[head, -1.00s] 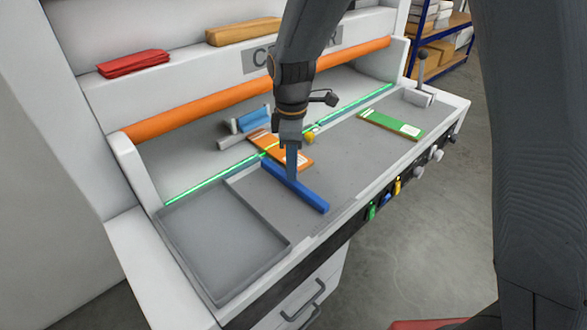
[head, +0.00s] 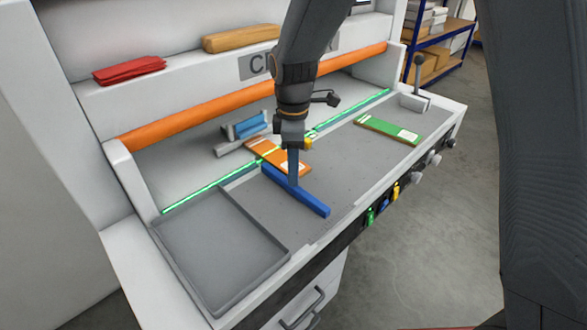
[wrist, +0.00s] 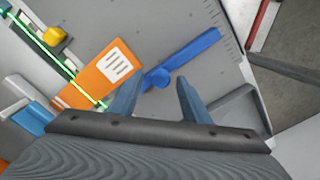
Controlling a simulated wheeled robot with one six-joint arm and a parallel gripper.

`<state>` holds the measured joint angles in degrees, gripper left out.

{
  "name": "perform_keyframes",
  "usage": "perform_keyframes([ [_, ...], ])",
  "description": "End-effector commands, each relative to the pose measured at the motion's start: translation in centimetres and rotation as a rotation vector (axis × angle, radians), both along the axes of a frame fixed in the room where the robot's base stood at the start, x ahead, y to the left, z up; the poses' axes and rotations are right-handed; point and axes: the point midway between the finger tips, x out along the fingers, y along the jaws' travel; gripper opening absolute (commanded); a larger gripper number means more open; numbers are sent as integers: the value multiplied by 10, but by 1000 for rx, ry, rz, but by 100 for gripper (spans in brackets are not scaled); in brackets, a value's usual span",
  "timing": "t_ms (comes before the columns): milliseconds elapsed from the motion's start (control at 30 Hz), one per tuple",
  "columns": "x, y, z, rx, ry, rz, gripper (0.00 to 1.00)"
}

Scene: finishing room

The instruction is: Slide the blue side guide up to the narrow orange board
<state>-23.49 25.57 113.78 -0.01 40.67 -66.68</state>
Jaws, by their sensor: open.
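The blue side guide (head: 309,202) is a long bar lying on the grey bed, alongside the narrow orange board (head: 294,166) with its white label. In the wrist view the guide (wrist: 198,48) shows a round knob, and the orange board (wrist: 90,78) lies to its left. The guide's left end is close to the board's edge; I cannot tell whether they touch, as a finger hides part of it. My gripper (head: 293,180) is down over the guide. In the wrist view its fingers (wrist: 157,97) are apart, with the knob just beyond and between their tips.
A green board (head: 387,131) lies to the right on the bed. A grey tray recess (head: 205,300) is at the front left. A blue and grey block (head: 247,128) stands behind the orange board. A green light line crosses the bed; a lever (head: 419,75) stands at right.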

Motion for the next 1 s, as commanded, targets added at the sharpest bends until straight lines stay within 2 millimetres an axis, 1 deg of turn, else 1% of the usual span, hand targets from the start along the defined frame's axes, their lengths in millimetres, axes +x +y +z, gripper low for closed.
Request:
perform_keyframes([
  [300,1,0,49,2,-4,1,43],
  [433,1,0,63,1,-4,1,43],
  [600,0,0,70,0,-1,1,43],
  [867,0,0,70,0,-1,1,43],
  [967,-3,-14,67,3,-6,-73,43],
  [1000,-6,-24,64,4,-9,-134,43],
])
